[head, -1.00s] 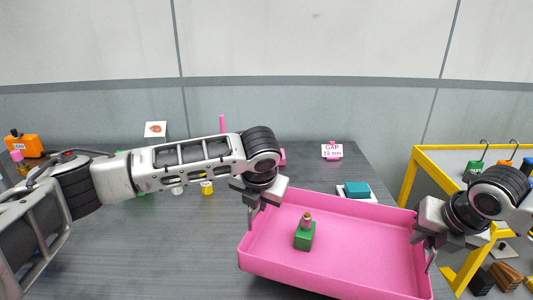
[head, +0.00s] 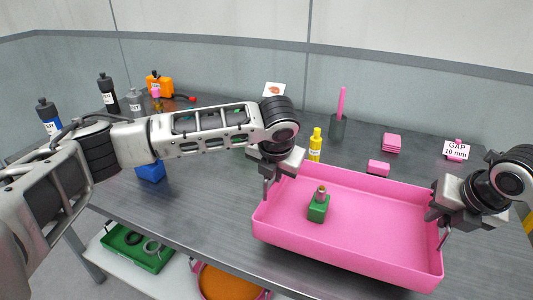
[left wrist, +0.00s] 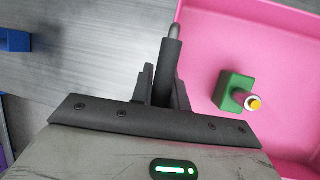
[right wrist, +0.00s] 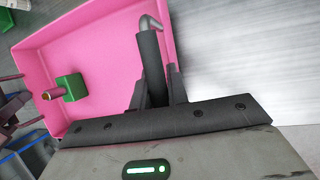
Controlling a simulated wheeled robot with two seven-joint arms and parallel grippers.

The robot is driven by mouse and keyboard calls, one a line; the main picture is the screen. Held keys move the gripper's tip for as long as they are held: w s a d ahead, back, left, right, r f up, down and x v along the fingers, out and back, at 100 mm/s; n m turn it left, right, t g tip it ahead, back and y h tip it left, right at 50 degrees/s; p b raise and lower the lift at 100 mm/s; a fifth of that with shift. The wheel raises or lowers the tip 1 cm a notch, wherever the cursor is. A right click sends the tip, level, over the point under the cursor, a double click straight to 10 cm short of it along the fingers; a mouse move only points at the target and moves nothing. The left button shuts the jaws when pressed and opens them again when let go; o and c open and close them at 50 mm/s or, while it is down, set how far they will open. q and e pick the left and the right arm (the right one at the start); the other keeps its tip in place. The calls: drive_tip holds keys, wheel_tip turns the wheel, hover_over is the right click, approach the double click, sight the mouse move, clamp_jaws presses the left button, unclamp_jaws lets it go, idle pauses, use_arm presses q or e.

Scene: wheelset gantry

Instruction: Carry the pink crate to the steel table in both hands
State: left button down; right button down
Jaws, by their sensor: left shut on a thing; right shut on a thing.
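The pink crate (head: 348,262) is a shallow open tray, seen in the head view over the right front part of the grey steel table (head: 215,215). I cannot tell whether its underside touches the table. A green block with a brass-coloured top (head: 318,208) stands upright inside it. My left gripper (head: 268,182) is shut on the crate's left wall. My right gripper (head: 439,228) is shut on its right wall. The crate wall also shows beside the fingers in the left wrist view (left wrist: 187,40) and the right wrist view (right wrist: 60,25).
A yellow bottle (head: 315,145), a dark cup with a pink stick (head: 338,127), pink blocks (head: 391,143) and a "GAP 10 mm" sign (head: 456,150) stand behind the crate. Dark bottles (head: 108,95) and a blue block (head: 151,172) are left. A green tray (head: 138,248) sits on the lower shelf.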

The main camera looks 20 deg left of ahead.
sight(273, 184)
use_arm(q)
drive_tip(key=shift+a+f, duration=0.15)
drive_tip(key=shift+a, duration=0.05)
use_arm(e)
drive_tip(key=shift+w+d+f, duration=0.1)
drive_tip(key=shift+f, duration=0.05)
